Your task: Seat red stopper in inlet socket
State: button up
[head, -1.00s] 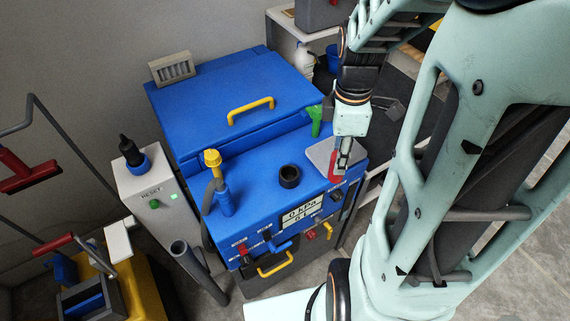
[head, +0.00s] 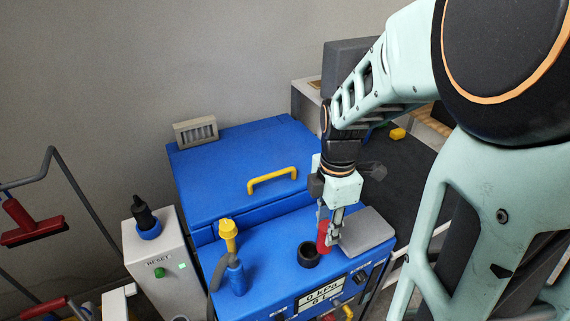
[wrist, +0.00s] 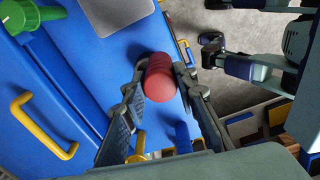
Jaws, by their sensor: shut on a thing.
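The red stopper (head: 323,236) is held upright in my gripper (head: 333,230), between the black socket ring and the grey pad in the head view. In the wrist view the stopper (wrist: 160,82) is between the two fingers, with its round end toward the camera. The black ring-shaped socket (head: 309,254), likely the inlet, stands open on the blue machine top (head: 275,250), just left of the stopper. The stopper appears beside the ring, not in it; its exact height is unclear. The ring cannot be made out in the wrist view.
A grey pad (head: 367,230) lies right of my gripper. A blue post with a yellow cap (head: 229,235) stands at left. The blue lid has a yellow handle (head: 272,180). A RESET box (head: 157,250) stands left of the machine. A pressure display (head: 322,292) is in front.

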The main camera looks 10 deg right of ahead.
jog(key=f+b, duration=0.1)
jog(key=w+a+f+b, duration=0.1)
jog(key=f, duration=0.1)
jog(key=w+a+f+b, duration=0.1)
jog(key=shift+w+a+f, duration=0.1)
jog(key=shift+a+f, duration=0.1)
jog(key=shift+a, duration=0.05)
jog(key=f+b, duration=0.2)
jog(key=f, duration=0.1)
jog(key=shift+a, duration=0.2)
grip_shut()
jog(key=shift+f+b, duration=0.3)
jog(key=shift+b, duration=0.15)
jog(key=shift+w, duration=0.15)
jog(key=shift+r, duration=0.1)
jog(key=o, duration=1.2)
grip_release()
jog(key=shift+d, duration=0.2)
jog(key=shift+a+r, duration=0.1)
